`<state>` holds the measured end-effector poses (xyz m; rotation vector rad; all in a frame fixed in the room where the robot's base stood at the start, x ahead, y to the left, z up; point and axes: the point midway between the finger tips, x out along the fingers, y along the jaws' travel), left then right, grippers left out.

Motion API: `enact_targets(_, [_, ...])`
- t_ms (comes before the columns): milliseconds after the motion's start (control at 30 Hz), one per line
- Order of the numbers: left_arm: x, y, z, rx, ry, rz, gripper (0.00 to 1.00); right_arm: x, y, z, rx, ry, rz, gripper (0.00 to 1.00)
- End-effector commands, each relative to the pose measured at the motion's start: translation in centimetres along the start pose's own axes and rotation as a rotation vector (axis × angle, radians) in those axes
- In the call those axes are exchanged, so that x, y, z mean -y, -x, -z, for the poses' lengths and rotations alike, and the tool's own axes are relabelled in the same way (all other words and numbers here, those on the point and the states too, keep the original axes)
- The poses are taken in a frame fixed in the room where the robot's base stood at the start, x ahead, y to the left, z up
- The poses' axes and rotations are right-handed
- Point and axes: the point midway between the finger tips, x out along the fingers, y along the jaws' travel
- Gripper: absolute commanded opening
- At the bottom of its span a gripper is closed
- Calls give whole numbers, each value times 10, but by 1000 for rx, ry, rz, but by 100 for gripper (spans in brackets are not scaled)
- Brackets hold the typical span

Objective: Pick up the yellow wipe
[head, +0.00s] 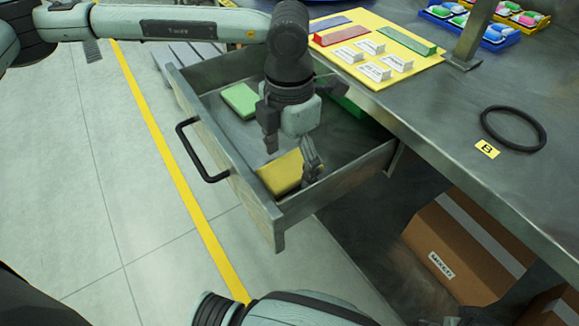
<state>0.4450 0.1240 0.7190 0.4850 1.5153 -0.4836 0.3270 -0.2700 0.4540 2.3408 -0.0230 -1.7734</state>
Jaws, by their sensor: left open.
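The yellow wipe (280,174) lies in the near end of the open grey drawer (257,205), close to its front corner. My left gripper (291,158) reaches down into the drawer over the wipe, with its fingers apart. One finger is near the wipe's right edge and the other is above its far left side. I cannot tell whether a finger touches the wipe. Part of the wipe is hidden behind the gripper. My right gripper is not in view; only part of my other arm shows at the bottom.
A green wipe (240,100) lies farther back in the drawer, and another green item (347,104) is by its right wall. The drawer's black handle (190,150) juts left.

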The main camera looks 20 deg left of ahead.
Motion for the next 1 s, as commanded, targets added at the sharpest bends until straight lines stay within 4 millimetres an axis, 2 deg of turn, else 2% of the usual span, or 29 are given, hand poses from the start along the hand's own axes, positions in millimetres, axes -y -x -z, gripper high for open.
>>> enact_targets(100, [0,0,0,0,0,0,81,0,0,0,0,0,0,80])
enact_targets(400, [0,0,0,0,-1,1,44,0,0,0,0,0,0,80])
enact_targets(500, [0,0,0,0,-1,1,37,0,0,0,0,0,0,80])
enact_targets(767, [0,5,0,0,0,1,37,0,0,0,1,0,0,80])
enact_targets(867, [0,18,-1,4,0,0,37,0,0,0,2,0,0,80])
enact_targets(1000, [0,46,-1,4,-1,0,37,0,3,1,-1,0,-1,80])
